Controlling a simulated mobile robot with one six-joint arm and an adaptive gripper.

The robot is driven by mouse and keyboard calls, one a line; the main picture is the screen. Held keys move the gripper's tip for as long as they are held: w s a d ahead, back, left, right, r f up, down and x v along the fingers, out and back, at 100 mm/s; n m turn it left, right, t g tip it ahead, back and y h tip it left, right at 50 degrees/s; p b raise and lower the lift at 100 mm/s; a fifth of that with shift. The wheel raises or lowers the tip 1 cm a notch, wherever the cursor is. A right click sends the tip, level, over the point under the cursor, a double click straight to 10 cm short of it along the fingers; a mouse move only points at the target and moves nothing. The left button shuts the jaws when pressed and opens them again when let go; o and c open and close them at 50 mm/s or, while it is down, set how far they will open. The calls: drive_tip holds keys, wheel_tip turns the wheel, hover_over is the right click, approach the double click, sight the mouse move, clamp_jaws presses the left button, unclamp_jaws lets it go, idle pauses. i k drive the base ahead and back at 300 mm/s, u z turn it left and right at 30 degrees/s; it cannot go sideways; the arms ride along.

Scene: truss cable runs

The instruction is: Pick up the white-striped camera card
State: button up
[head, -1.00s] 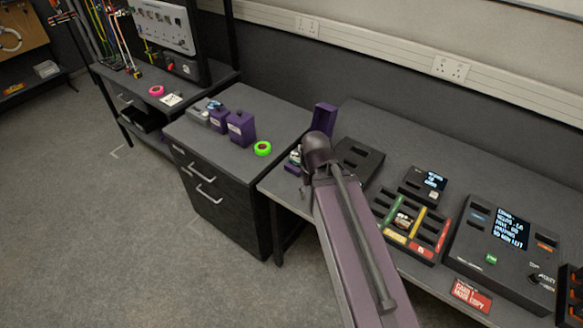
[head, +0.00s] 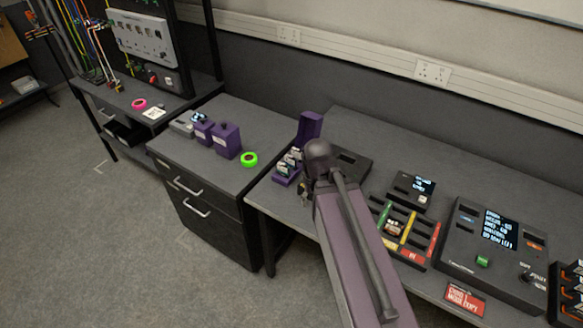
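A purple holder (head: 309,128) with an upright back stands at the left end of the right-hand bench. Several small pale and dark items (head: 290,160) sit in its low front part, just left of my arm. They are too small to tell whether one is a white-striped camera card. A black rack (head: 416,262) with green, yellow and red strips lies right of my arm; a small item (head: 394,227) sits in it. My arm reaches up from the bottom edge and covers part of the bench.
A black slotted tray (head: 350,165) lies behind my arm. A small screen unit (head: 413,190) and a larger console (head: 492,250) stand to the right, with a red card sign (head: 465,298) in front. Purple boxes (head: 226,140) and green tape (head: 249,159) sit on the drawer cabinet.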

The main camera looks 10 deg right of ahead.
sight(297, 154)
drive_tip(key=i, duration=1.25)
drive_tip(key=u, duration=0.15)
drive_tip(key=k, duration=1.65)
drive_tip(key=z, duration=0.1)
